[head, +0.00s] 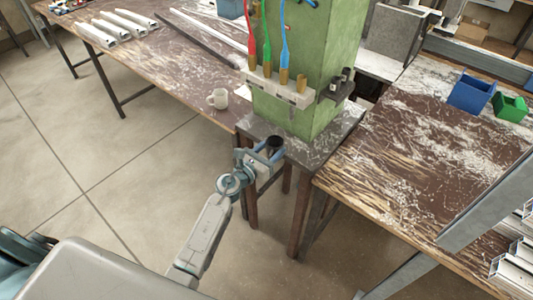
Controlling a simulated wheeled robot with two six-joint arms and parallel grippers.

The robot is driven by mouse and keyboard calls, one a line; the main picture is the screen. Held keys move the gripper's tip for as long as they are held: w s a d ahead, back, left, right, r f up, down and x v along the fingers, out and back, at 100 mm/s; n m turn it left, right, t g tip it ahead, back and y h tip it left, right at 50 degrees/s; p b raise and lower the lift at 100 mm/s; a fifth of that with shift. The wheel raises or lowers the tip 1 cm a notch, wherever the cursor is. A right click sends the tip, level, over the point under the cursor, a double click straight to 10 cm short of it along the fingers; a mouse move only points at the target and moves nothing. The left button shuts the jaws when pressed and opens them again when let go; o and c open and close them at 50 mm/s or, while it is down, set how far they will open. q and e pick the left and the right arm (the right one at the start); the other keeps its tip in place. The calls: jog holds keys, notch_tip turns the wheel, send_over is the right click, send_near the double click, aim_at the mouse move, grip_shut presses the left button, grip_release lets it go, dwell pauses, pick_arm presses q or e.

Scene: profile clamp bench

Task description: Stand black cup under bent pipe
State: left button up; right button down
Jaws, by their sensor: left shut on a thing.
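The black cup (275,143) is held upright in my left gripper (267,153). The gripper's two fingers are shut around it, at the front edge of the small grey stand (325,148) with the green column. I cannot tell whether the cup's base touches the stand, since the gripper hides its lower part. I cannot clearly make out a bent pipe. My right gripper is not in view.
The green column (318,100) rises behind the cup, with a pale rack (277,88) of coloured-handled tools on its front. Blue (470,92) and green bins (510,107) stand on the right table.

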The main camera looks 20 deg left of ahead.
aim_at(279, 143)
pick_arm(q)
jog(key=shift+w+d+f, duration=0.2)
jog(key=shift+w+d, duration=0.05)
jog(key=shift+w, duration=0.45)
jog(key=shift+b+x, duration=0.45)
jog(key=shift+x, duration=0.95)
jog(key=shift+b+x, duration=0.3)
jog(key=shift+x, duration=0.95)
jog(key=shift+w+d+f, duration=0.15)
jog(key=shift+w+d, duration=0.1)
jog(key=shift+w, duration=0.45)
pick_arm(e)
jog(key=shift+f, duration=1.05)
pick_arm(q)
jog(key=shift+f, duration=0.1)
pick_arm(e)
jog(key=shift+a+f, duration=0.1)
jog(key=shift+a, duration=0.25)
pick_arm(q)
jog(key=shift+f+b, duration=0.25)
jog(key=shift+b, duration=0.25)
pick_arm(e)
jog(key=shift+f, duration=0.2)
pick_arm(q)
jog(key=o, duration=1.4)
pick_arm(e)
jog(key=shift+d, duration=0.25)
